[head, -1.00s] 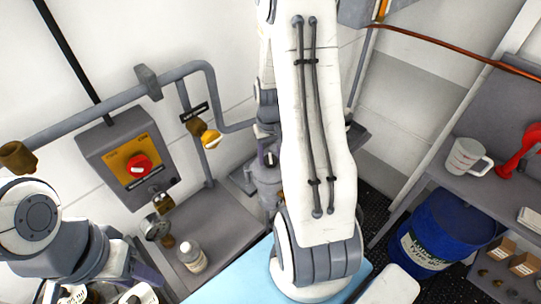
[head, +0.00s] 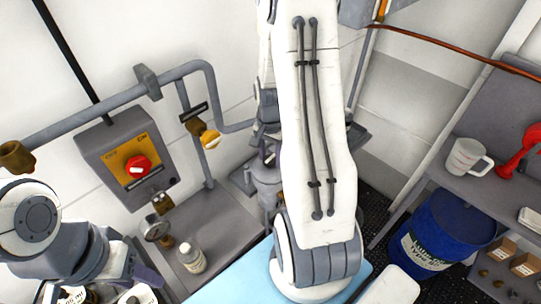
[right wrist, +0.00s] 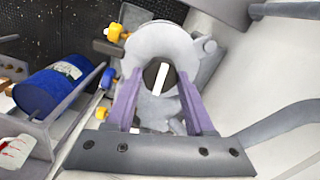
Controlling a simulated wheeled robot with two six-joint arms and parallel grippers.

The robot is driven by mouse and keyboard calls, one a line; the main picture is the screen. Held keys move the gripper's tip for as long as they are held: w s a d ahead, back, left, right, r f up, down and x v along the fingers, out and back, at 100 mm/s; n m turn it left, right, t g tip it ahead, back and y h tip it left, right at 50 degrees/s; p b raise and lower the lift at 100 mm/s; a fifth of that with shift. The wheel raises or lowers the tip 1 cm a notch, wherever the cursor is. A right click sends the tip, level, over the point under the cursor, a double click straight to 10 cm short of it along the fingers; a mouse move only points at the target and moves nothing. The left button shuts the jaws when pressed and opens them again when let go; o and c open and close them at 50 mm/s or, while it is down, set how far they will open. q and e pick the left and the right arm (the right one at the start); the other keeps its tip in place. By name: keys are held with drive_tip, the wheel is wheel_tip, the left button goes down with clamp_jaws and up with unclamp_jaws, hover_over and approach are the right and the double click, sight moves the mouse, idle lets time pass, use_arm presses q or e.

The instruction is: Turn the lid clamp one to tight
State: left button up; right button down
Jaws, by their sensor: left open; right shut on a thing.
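The lid clamp, a dark round knob with a white bar (right wrist: 160,79), sits on a rounded grey housing (right wrist: 158,43) in the right wrist view. The bar is near upright there, its top leaning slightly right. My right gripper (right wrist: 160,88) has its purple fingers on either side of the knob and is shut on it. In the head view a grey vessel (head: 267,185) stands partly behind my right arm, which hides much of that area. My left gripper (head: 148,274) is open at the lower left, its tips partly hidden and away from the vessel.
A grey switch box with a red knob (head: 138,166) and grey piping are on the left wall. A small bottle (head: 191,257) and a gauge (head: 153,228) are below it. A blue drum (head: 440,235) and a shelf with a white mug (head: 467,156) are at right.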

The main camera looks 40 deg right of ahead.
sight(271, 158)
drive_tip(key=shift+r+m, duration=0.1)
drive_tip(key=shift+m, duration=0.4)
drive_tip(key=shift+c, duration=1.3)
unclamp_jaws()
wheel_tip(271, 158, up, 10)
drive_tip(key=b, duration=0.2)
drive_tip(key=shift+r, duration=0.2)
